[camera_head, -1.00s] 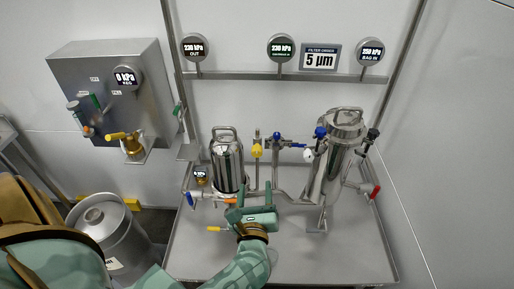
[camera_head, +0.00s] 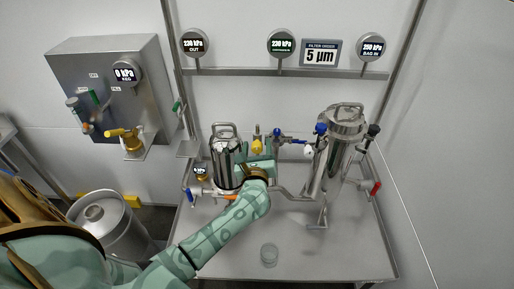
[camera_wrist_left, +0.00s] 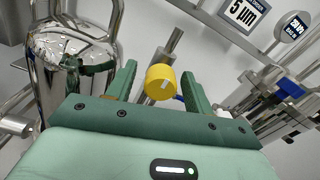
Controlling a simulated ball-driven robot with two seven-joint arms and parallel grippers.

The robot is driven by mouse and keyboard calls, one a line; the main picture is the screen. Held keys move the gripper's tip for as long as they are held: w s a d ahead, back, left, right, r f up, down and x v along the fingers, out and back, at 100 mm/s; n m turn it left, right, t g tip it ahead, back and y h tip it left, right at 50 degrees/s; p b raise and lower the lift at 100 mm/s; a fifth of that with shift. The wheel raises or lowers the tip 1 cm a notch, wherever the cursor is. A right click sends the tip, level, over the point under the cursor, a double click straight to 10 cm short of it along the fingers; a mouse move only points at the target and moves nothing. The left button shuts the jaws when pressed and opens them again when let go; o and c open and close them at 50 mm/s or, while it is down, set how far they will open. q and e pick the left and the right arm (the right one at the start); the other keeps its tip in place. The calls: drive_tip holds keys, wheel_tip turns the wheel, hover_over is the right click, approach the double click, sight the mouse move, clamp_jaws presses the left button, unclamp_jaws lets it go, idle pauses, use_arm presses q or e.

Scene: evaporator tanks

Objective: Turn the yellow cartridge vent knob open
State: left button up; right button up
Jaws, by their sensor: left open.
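The yellow cartridge vent knob (camera_head: 257,146) sits on a thin upright pipe between the two steel housings in the head view. In the left wrist view the knob (camera_wrist_left: 160,82) shows large, a yellow cylinder with a pale mark on its face, between the two green fingers. My left gripper (camera_head: 256,160) is open just in front of and below the knob in the head view. In the wrist view its fingers (camera_wrist_left: 160,88) stand apart on either side of the knob, with gaps visible at both sides. My right gripper is not in view.
The cartridge housing (camera_head: 226,160) stands close left of my gripper. The larger bag housing (camera_head: 341,140) stands to the right. A blue-handled valve (camera_head: 278,134) is just right of the knob.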

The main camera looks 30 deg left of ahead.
use_arm(q)
drive_tip(key=c, duration=1)
drive_tip(key=m+p, duration=0.2)
drive_tip(key=m, duration=0.1)
drive_tip(key=shift+r+m, duration=0.1)
drive_tip(key=shift+m, duration=0.3)
drive_tip(key=m+p, duration=0.2)
drive_tip(key=m, duration=0.3)
drive_tip(key=shift+m+p, duration=0.3)
drive_tip(key=m+p, duration=0.2)
drive_tip(key=m, duration=0.2)
drive_tip(key=shift+m+p, duration=0.65)
drive_tip(key=shift+m, duration=1.55)
drive_tip(key=shift+s, duration=0.1)
